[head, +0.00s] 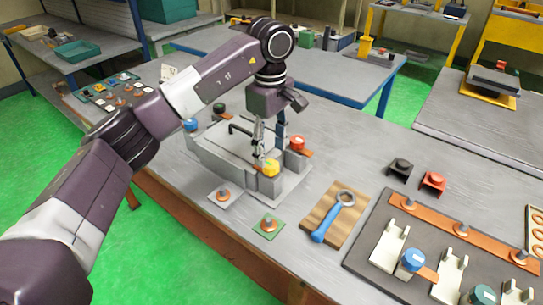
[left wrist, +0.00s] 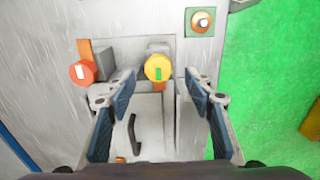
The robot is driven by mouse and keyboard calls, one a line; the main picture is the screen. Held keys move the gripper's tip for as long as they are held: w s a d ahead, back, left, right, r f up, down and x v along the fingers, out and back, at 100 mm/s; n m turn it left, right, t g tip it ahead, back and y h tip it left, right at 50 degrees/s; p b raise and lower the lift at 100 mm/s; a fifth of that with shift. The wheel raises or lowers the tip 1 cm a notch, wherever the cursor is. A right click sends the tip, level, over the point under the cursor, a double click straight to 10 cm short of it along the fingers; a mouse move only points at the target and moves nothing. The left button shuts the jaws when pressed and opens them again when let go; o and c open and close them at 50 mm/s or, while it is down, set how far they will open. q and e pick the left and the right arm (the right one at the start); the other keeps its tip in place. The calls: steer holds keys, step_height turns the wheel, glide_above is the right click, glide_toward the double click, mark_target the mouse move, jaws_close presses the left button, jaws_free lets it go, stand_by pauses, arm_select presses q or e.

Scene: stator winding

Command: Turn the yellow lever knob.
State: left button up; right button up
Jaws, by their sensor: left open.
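The yellow lever knob (head: 271,168) is a round yellow cap on the front corner of a grey box-shaped fixture (head: 222,150). In the left wrist view the yellow knob (left wrist: 158,68) shows a green bar mark and lies just beyond the fingertips, between them from side to side. My left gripper (left wrist: 160,85) is open and empty, pointing down at the fixture. In the head view the left gripper (head: 259,150) is close above and beside the yellow knob; whether it touches cannot be told. My right gripper is not in view.
A red knob (head: 297,143) stands near the yellow one; it also shows in the left wrist view (left wrist: 82,73). Green and blue knobs sit behind. A blue wrench (head: 330,222) lies on a wooden board to the right.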

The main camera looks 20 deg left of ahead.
mark_target(271, 164)
arm_select(q)
step_height(271, 164, down, 4)
steer(key=shift+w+r+p, duration=0.15)
steer(key=shift+p, duration=0.15)
steer(key=shift+f, duration=0.3)
steer(key=c, duration=1.1)
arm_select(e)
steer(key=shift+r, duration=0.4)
